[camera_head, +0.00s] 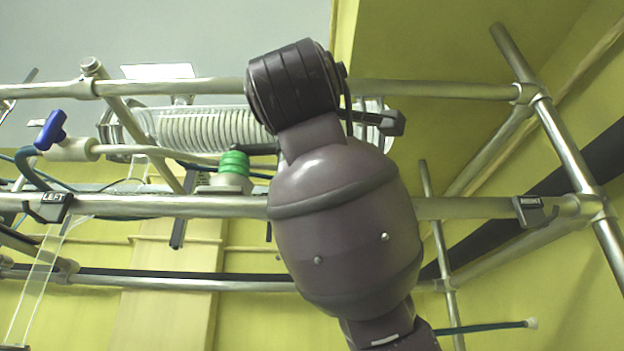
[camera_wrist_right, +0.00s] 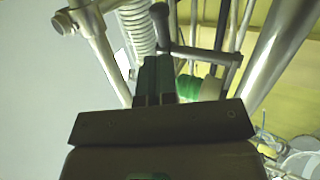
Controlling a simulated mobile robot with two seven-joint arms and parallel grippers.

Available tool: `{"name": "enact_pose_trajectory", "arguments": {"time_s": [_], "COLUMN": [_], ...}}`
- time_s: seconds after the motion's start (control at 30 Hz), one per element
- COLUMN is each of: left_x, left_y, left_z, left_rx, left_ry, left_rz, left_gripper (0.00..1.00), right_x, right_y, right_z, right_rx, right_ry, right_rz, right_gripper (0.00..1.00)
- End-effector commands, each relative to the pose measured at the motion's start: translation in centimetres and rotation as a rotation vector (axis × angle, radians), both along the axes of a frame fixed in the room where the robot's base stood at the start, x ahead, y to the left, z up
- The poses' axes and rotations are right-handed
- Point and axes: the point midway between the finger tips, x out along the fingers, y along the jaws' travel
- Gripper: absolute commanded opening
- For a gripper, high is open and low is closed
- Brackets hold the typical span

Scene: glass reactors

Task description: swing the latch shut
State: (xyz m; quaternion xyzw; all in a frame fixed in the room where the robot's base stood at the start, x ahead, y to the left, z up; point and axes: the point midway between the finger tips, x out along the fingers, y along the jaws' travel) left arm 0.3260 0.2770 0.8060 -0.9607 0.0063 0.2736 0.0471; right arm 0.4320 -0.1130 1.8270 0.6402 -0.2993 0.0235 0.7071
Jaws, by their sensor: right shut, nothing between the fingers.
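A dark grey handle-like piece (camera_wrist_right: 200,52), which looks like the latch, shows in the right wrist view. It has a rounded upright end and an arm running to the right. My right gripper (camera_wrist_right: 155,62) is shut and empty, with its fingertips just below this piece. I cannot tell whether they touch it. In the head view my right arm covers the middle, and its fingers cannot be made out. My left gripper is in neither view.
Metal rails (camera_head: 450,90) cross the scene. A ribbed glass coil (camera_head: 200,130) lies behind the upper rail. A green-ringed fitting (camera_head: 233,165) and a blue valve handle (camera_head: 50,131) stand left of my arm.

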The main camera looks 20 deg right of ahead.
Motion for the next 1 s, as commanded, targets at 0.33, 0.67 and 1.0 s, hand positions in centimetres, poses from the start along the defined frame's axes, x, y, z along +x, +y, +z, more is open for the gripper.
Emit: {"name": "enact_pose_trajectory", "arguments": {"time_s": [0.33, 0.67, 1.0], "left_x": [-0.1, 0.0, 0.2], "left_y": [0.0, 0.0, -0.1], "left_z": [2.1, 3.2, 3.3], "left_rx": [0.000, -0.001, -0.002], "left_ry": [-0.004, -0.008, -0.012], "left_rz": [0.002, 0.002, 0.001], "left_gripper": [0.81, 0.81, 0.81], "right_x": [5.0, 7.6, 7.8], "right_y": [-2.2, -3.3, -3.4], "right_z": [3.0, 4.2, 4.2], "right_rx": [0.000, 0.002, 0.001], "right_ry": [0.002, 0.001, 0.001], "right_rz": [-0.001, 0.000, 0.000], "right_gripper": [0.00, 0.00, 0.00]}}
